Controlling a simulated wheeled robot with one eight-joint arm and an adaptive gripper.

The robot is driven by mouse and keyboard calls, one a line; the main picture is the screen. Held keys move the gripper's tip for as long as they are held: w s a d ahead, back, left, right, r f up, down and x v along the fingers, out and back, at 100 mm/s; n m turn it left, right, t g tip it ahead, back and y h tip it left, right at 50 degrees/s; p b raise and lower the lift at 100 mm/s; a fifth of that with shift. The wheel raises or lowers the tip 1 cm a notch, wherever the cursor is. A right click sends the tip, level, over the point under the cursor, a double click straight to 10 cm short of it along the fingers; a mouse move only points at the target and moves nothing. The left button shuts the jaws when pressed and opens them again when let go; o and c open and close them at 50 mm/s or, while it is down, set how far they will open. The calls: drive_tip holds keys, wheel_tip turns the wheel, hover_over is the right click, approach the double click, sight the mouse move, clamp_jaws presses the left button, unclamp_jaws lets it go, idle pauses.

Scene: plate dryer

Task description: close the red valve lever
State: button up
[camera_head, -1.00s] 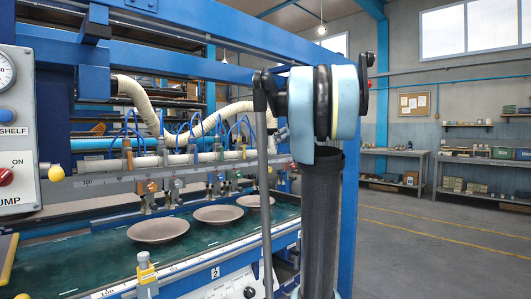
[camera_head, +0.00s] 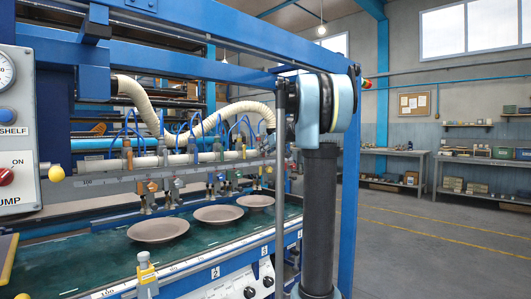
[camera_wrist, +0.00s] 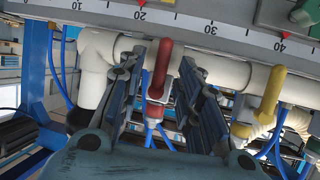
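The red valve lever (camera_wrist: 162,68) is in the middle of the wrist view, upright in that picture, above a small valve body with a red fitting (camera_wrist: 154,112). It lies in front of a white pipe (camera_wrist: 225,75). My gripper (camera_wrist: 162,62) is open, with one finger on each side of the lever. Gaps show between the lever and both fingers, so it does not look gripped. In the head view I cannot make out the red lever or my gripper; my own arm covers part of the valve row.
A yellow lever (camera_wrist: 271,95) stands close to the right finger. A numbered scale rail (camera_wrist: 200,28) runs above. In the head view, several plates, one a grey-brown plate (camera_head: 158,229), lie on the green belt (camera_head: 80,265). A blue frame post (camera_head: 349,190) stands beside my arm.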

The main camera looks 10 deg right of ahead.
clamp_jaws()
drive_tip(key=shift+m, duration=0.3)
drive_tip(key=m+g+y, duration=0.1)
drive_tip(key=m+y, duration=0.1)
drive_tip(key=m, duration=0.1)
drive_tip(key=r+m+g+y, duration=0.1)
drive_tip(key=m+y, duration=0.2)
drive_tip(key=m, duration=0.1)
drive_tip(key=m+g+y, duration=0.1)
drive_tip(key=m+y, duration=0.1)
drive_tip(key=m, duration=0.2)
drive_tip(key=shift+s+a+r+g+y, duration=0.1)
drive_tip(key=shift+a+r+g+y, duration=0.1)
drive_tip(key=shift+g+y, duration=0.2)
idle(0.5)
drive_tip(key=shift+m, duration=0.3)
idle(0.3)
